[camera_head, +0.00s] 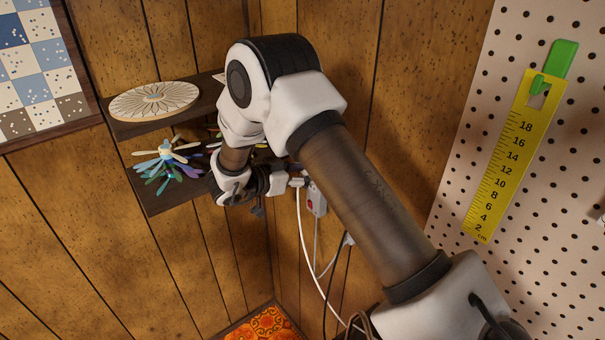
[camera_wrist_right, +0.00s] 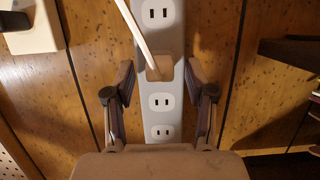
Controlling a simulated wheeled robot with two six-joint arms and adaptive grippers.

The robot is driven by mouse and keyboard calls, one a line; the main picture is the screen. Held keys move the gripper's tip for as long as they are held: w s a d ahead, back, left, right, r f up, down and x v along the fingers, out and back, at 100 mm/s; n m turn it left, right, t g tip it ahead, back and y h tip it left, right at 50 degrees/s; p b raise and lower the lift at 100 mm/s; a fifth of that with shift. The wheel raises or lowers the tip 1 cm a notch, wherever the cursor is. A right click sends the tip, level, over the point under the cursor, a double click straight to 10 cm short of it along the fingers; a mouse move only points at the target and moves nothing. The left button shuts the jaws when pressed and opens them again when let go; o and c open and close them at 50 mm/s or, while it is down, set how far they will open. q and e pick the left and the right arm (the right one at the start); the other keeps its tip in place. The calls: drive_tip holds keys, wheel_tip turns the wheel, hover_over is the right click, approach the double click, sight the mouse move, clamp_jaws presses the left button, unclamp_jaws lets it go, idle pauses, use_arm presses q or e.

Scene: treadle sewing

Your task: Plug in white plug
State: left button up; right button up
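The white plug (camera_wrist_right: 159,68) sits over one socket of the white power strip (camera_wrist_right: 161,117) in the right wrist view, and its face appears to be against the strip. I cannot tell how deep its prongs are. Its white cord (camera_wrist_right: 134,24) runs up and left. My right gripper (camera_wrist_right: 160,64) is open, one finger on each side of the plug and strip, with gaps to the plug. In the head view, the power strip (camera_head: 317,201) hangs on the wood wall, and my right arm partly hides the gripper there. My left gripper is out of view.
A pegboard (camera_head: 540,190) with a yellow ruler (camera_head: 502,155) is at right. Loose cords (camera_head: 345,262) hang below the strip.

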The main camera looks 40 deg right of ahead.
drive_tip(key=v, duration=1.2)
idle(0.6)
